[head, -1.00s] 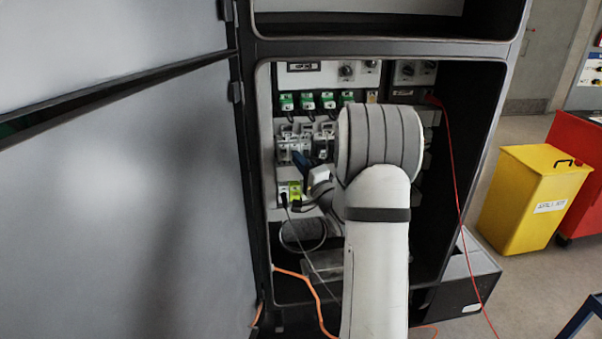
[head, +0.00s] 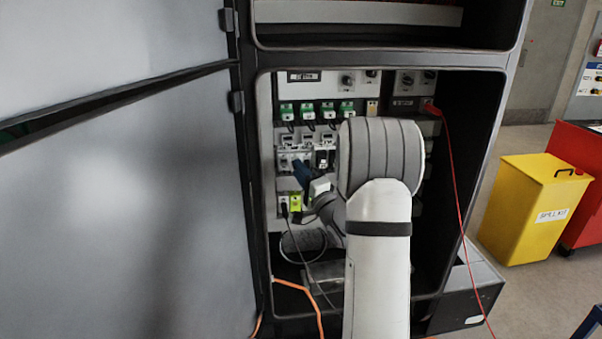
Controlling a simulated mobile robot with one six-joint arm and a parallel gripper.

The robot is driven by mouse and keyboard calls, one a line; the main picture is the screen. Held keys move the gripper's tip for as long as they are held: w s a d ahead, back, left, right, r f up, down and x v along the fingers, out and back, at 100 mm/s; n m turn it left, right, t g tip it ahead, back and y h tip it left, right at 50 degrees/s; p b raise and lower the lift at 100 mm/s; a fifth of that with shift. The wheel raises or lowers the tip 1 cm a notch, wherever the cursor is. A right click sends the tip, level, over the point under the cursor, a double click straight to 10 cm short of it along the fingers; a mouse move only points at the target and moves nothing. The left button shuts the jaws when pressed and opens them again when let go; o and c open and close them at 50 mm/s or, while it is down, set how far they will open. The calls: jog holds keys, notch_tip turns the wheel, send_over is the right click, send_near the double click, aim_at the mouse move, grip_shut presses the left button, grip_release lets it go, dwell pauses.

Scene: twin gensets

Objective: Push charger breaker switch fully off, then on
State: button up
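A row of grey breakers (head: 292,158) sits in the middle of the panel inside the open cabinet. I cannot read which one is the charger breaker. My gripper (head: 299,170) is at the lower front of this row, seen as a dark blue shape at the end of my arm. Its tip overlaps the breakers in the picture; I cannot tell whether it touches one. The fingers are too small to show whether they are open or shut. A darker breaker (head: 325,158) is just right of the tip. My arm hides the right part of the row.
Green-topped modules (head: 308,111) line up above the breakers. A yellow-green terminal (head: 296,203) and a dark cable are below. A red cable (head: 455,180) hangs at right, an orange cable (head: 311,295) at lower left. The grey cabinet door (head: 120,200) stands open at left.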

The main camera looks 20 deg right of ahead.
jog(key=a+v, duration=0.1)
jog(key=v, duration=0.6)
jog(key=shift+s+d+b, duration=0.25)
jog(key=shift+d+b, duration=0.2)
jog(key=shift+d, duration=0.05)
